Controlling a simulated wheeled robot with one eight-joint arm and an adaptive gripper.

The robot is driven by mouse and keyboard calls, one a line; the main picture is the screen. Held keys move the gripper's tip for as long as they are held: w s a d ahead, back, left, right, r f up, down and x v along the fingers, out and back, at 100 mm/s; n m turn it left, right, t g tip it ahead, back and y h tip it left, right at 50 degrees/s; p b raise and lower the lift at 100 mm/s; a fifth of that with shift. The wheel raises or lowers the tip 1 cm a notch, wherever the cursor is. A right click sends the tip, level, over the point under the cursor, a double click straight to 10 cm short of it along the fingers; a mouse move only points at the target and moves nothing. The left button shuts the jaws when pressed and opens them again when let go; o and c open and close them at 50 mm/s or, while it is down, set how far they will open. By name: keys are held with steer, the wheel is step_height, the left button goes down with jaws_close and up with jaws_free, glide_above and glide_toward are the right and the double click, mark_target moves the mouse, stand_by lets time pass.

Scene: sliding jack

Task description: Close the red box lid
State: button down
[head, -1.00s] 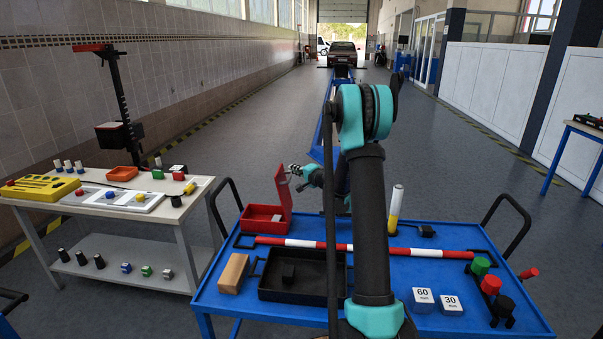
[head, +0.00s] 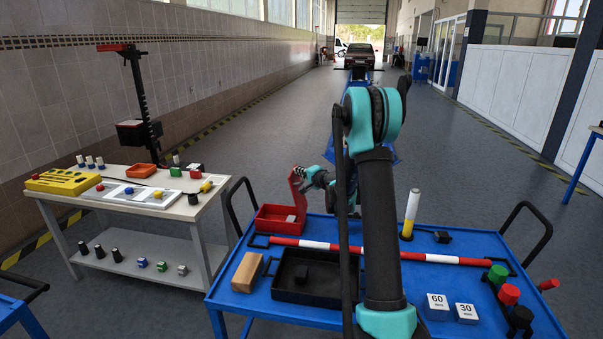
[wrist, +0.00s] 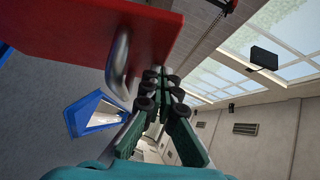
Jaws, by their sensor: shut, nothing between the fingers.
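The red box (head: 272,222) stands at the back left of the blue cart, with a small pale spot inside. My gripper (head: 300,172) is at the lid's upper edge in the head view. In the wrist view my gripper (wrist: 160,82) is shut and empty, its fingers just right of the handle. I cannot tell whether they touch the handle or lid.
On the cart (head: 250,309), a red-and-white bar (head: 350,248) lies in front of the box. A black tray (head: 309,298) and wooden block (head: 247,272) are nearer. A white-and-yellow cylinder (head: 410,215) stands right of my arm. A side table (head: 130,208) is left.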

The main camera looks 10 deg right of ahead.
steer(key=w+a+f+n+g+h, duration=0.2)
steer(key=a+f+h, duration=0.1)
steer(key=a+f, duration=0.2)
steer(key=w+a+f+n+g+h, duration=0.1)
steer(key=w+a+f+n+h, duration=0.1)
steer(key=a+f, duration=0.4)
steer(key=w+a+f+n+g+h, duration=0.2)
steer(key=a+f+h, duration=0.2)
steer(key=a+f, duration=0.2)
steer(key=shift+a+n+g, duration=0.3)
steer(key=shift+a, duration=0.5)
steer(key=shift+a+f+n+h, duration=0.15)
steer(key=shift+f+n+h, duration=0.25)
steer(key=shift+f, duration=0.75)
